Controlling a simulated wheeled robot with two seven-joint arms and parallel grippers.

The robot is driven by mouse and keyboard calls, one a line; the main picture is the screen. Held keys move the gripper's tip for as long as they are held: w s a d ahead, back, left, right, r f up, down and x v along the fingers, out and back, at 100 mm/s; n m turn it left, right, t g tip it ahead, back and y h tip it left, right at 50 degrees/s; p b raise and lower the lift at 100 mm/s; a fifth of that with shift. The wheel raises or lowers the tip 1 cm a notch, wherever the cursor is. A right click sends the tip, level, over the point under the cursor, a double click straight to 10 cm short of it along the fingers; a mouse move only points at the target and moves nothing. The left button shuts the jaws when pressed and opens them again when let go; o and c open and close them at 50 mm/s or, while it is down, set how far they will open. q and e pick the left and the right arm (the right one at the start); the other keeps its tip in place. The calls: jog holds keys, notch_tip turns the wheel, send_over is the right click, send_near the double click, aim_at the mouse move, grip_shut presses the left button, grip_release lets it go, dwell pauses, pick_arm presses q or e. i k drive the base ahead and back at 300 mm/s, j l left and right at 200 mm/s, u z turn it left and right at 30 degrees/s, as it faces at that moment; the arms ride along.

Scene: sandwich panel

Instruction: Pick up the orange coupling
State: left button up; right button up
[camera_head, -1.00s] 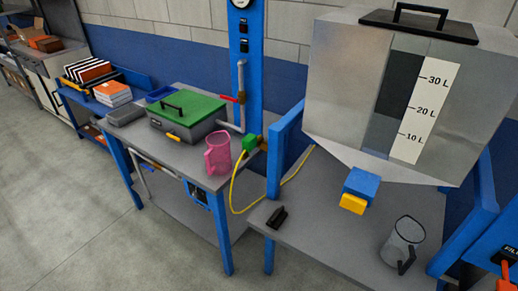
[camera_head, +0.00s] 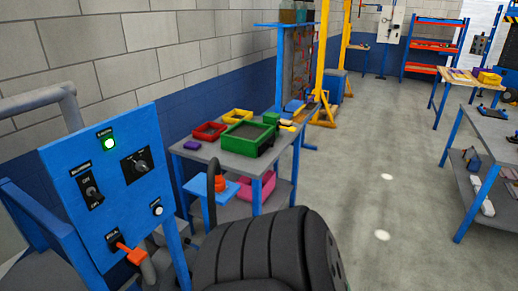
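A small orange-red piece (camera_head: 220,184) sits on a blue bracket shelf, beside a dark upright hose or pipe; it looks like the orange coupling, but it is too small to be sure. Another orange piece (camera_head: 132,254), shaped like a handle or fitting, sticks out low on the blue control panel (camera_head: 118,190) at the left.
A large black ribbed body (camera_head: 270,255) fills the bottom middle, in front of the bracket. Behind it a grey-topped table (camera_head: 232,162) holds a green tray (camera_head: 248,138), a red bin and a yellow bin. Open floor (camera_head: 380,200) lies to the right.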

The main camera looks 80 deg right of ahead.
aim_at(220, 183)
jog(key=z, duration=2.05)
jog(key=i+l+z, duration=0.1)
jog(key=z, duration=0.3)
